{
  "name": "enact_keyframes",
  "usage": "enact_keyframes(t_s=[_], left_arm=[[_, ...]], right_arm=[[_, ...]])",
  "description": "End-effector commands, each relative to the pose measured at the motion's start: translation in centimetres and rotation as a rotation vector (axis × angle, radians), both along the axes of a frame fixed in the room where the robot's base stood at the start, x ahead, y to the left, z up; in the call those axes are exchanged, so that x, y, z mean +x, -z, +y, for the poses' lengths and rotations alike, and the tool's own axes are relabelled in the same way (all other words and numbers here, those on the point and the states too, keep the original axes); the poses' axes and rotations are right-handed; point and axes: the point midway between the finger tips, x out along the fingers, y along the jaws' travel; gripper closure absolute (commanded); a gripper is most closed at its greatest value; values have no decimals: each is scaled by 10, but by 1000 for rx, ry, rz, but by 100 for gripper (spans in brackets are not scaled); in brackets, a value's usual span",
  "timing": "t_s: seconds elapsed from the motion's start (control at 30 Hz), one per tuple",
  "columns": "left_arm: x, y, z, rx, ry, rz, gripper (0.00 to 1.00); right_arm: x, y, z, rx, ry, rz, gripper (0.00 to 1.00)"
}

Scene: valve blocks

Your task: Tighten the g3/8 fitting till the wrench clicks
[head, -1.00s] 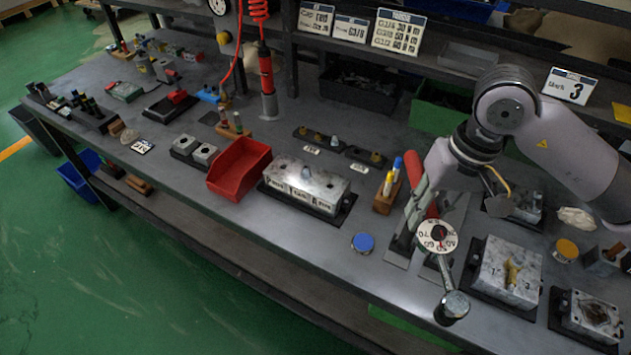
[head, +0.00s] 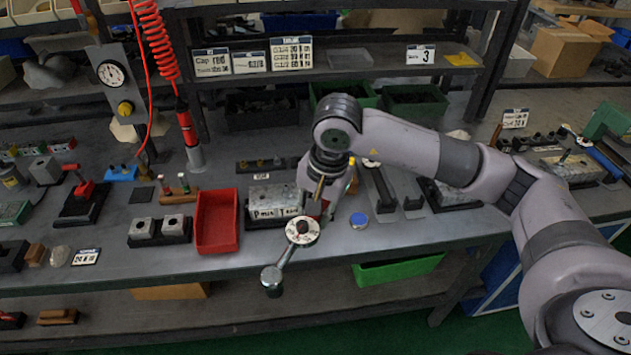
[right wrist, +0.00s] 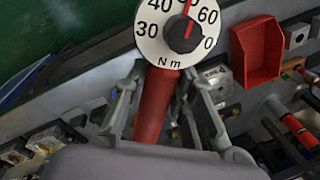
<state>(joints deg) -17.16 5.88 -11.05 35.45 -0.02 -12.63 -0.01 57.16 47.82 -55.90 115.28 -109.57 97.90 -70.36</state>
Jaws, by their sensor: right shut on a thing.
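My right gripper (head: 316,194) is shut on the red handle of the torque wrench (head: 302,231). The wrench is up off the bench, its round white dial facing the camera and its chrome socket end (head: 271,279) hanging beyond the bench's front edge. In the right wrist view the fingers (right wrist: 160,100) lie on both sides of the red handle (right wrist: 154,116); the dial (right wrist: 180,32) reads in N m. The labelled metal valve block (head: 266,210) stands behind the wrench, partly hidden by it and my arm; its fitting cannot be made out. My left gripper is not in view.
A red bin (head: 217,222) stands just left of the block, and a blue disc (head: 359,220) lies to its right. The dark wrench stand (head: 379,190) is empty. A dial gauge (head: 111,73) and red hose (head: 157,50) are at back left. Signs hang on the shelf.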

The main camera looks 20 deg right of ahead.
Motion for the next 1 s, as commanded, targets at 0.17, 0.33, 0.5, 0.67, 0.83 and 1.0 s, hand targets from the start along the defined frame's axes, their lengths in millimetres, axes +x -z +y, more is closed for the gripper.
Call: enact_keyframes(t_s=[0.17,0.33,0.5,0.67,0.83,1.0], left_arm=[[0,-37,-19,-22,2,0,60],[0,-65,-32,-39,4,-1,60],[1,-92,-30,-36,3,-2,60],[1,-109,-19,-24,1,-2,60],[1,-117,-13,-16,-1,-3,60],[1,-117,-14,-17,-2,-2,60]], right_arm=[[24,-3,-5,0,485,-3,100],[44,4,-15,-2,964,-7,100],[60,13,-28,-1,1428,-9,100],[69,21,-40,1,1764,-12,100],[74,28,-47,2,1954,-13,100],[74,31,-48,5,1995,-12,100]])
